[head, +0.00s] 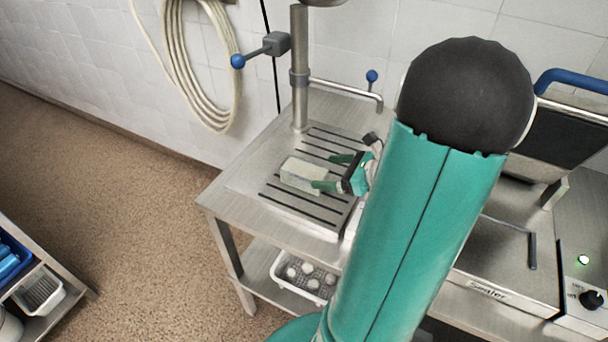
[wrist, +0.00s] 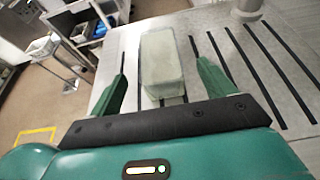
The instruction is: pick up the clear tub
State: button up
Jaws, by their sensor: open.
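The clear tub (head: 302,175) is a pale, cloudy, box-shaped container lying on the slotted steel top. It also shows in the wrist view (wrist: 161,62), between the two green fingers and reaching beyond their tips. My gripper (head: 325,172) is open, with one finger on each side of the tub's near end. In the wrist view, my gripper (wrist: 162,72) has a visible gap between each finger and the tub.
The steel table (head: 240,190) has dark slots. A white perforated basket (head: 300,276) with round white items sits on the lower shelf. A sealer machine (head: 490,260) stands at the right. The table's left side is clear.

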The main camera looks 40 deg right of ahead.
aim_at(314, 171)
jog(key=x, duration=0.6)
jog(key=shift+w+a+f, duration=0.15)
jog(key=shift+w+f, duration=0.05)
jog(key=shift+f, duration=0.1)
jog(key=c, duration=1.2)
jog(key=shift+c, duration=0.5)
jog(key=shift+r, duration=0.15)
